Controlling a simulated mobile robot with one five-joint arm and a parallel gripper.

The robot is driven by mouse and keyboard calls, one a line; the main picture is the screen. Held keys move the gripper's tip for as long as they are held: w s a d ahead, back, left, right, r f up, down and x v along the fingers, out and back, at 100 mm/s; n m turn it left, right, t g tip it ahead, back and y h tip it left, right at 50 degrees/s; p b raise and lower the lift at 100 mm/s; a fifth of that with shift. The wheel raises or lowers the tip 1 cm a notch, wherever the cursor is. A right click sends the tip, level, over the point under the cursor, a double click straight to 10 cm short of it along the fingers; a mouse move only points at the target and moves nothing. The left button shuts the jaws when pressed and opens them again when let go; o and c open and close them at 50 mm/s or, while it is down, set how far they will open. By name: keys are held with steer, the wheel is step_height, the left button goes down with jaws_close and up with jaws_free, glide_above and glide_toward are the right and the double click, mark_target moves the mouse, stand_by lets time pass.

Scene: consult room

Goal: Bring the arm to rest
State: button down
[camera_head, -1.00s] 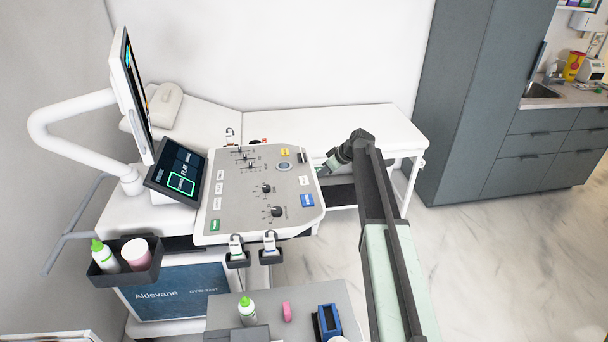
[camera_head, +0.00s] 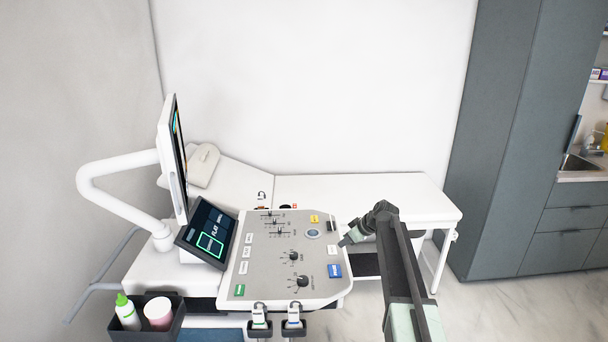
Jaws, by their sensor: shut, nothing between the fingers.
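My arm reaches forward from the bottom right in the head view. My gripper (camera_head: 347,240) is at its far end, turned to the left. It is shut and holds nothing. The panel bears knobs, sliders and coloured keys.
A monitor (camera_head: 172,160) on a white arm and a tilted touch screen (camera_head: 207,232) stand left of the panel. A black bin (camera_head: 146,334) holds a bottle and a pink cup. A white couch (camera_head: 415,196) lies behind. Grey cabinets (camera_head: 510,130) stand right. Floor right of my arm is clear.

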steer(key=shift+n+g+h, duration=0.3)
steer(key=shift+g, duration=0.1)
steer(key=s+a, duration=0.1)
steer(key=s, duration=0.1)
steer(key=s+a+f, duration=0.1)
steer(key=s+a, duration=0.1)
steer(key=s, duration=0.1)
steer(key=s+a, duration=0.2)
steer(key=s, duration=0.1)
steer(key=shift+s+a+f, duration=0.15)
steer(key=shift+s+a, duration=0.05)
steer(key=s+d+f+m+g+h, duration=0.1)
steer(key=s+m, duration=0.3)
steer(key=s, duration=0.9)
steer(key=s+d+f+m+g+h, duration=0.2)
steer(key=s+m, duration=0.3)
steer(key=s, duration=0.8)
steer(key=shift+s+d+f+m+g+h, duration=0.15)
steer(key=shift+s+f+m+g+h, duration=0.15)
steer(key=shift+g+h, duration=0.45)
steer(key=shift+w, duration=0.1)
stand_by(0.8)
